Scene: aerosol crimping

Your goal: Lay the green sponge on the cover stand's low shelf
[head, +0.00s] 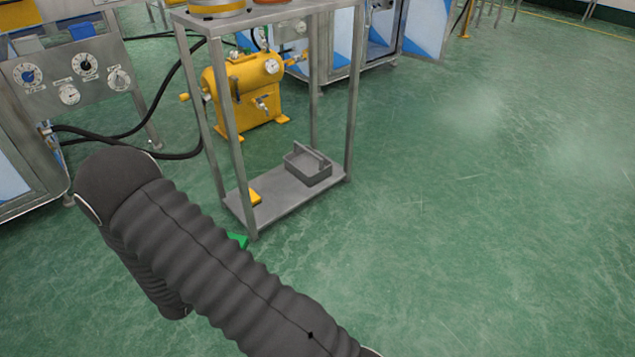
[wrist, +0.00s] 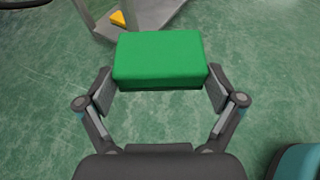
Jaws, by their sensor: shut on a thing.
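The green sponge (wrist: 160,57) is a rectangular block held between the two pads of my gripper (wrist: 160,90) in the wrist view. My gripper is shut on its two ends, above the floor. In the head view only a small green corner of the sponge (head: 238,240) shows past my arm, near the stand's front leg; the gripper is hidden there. The cover stand's low shelf (head: 275,201) is a grey metal plate close to the floor. A part of the shelf (wrist: 154,18) also shows at the top of the wrist view, beyond the sponge.
A yellow block (head: 254,197) lies at the shelf's left end and a grey tray with a handle (head: 308,168) at its right end. Bare shelf lies between them. Upright legs (head: 232,140) stand at the corners. A yellow tank (head: 243,92) is behind. The floor at right is clear.

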